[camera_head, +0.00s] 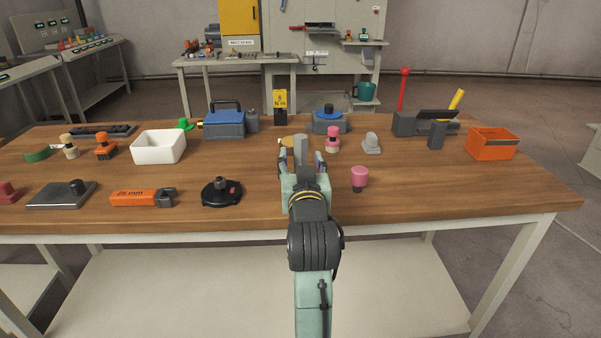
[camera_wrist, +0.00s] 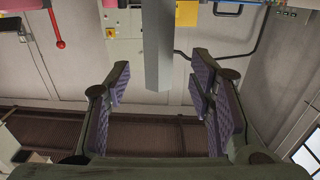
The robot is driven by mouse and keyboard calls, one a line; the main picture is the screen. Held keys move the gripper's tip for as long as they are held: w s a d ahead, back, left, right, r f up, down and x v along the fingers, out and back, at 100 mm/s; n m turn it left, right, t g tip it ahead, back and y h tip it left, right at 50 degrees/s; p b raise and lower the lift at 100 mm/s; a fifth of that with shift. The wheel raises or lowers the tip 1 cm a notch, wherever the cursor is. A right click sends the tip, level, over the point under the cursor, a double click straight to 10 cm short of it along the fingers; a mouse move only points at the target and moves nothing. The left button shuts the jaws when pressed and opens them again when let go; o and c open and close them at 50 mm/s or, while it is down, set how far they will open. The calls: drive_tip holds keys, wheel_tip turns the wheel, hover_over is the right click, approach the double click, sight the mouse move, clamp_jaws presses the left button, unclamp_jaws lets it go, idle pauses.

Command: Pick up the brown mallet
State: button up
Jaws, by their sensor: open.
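My gripper (camera_head: 303,162) is open and level above the middle of the table, pointing away from the head camera. Its purple-padded fingers show apart in the wrist view (camera_wrist: 160,82). An upright grey bar (camera_head: 301,149) lines up between the fingers; the wrist view, upside down, shows this bar (camera_wrist: 157,45) with a gap on each side. Its lower part is hidden, so I cannot tell whether it is the mallet's handle. A small ochre-brown piece (camera_head: 288,141) shows just behind the gripper, partly hidden. No whole brown mallet is plainly visible.
A pink knob (camera_head: 359,177) stands close at right, and a pink-and-cream piece (camera_head: 332,141) behind it. A black round tool (camera_head: 221,192) lies left. A white bin (camera_head: 158,147) and orange bin (camera_head: 491,144) stand farther out. The front middle-right tabletop is clear.

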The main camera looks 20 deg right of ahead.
sight(301, 155)
drive_tip(key=x, duration=0.2)
drive_tip(key=p+x, duration=0.1)
drive_tip(key=x, duration=0.2)
drive_tip(key=shift+d+f+p, duration=0.1)
drive_tip(key=shift+f+p, duration=0.1)
drive_tip(key=shift+p, duration=0.1)
clamp_jaws()
idle(0.3)
idle(0.4)
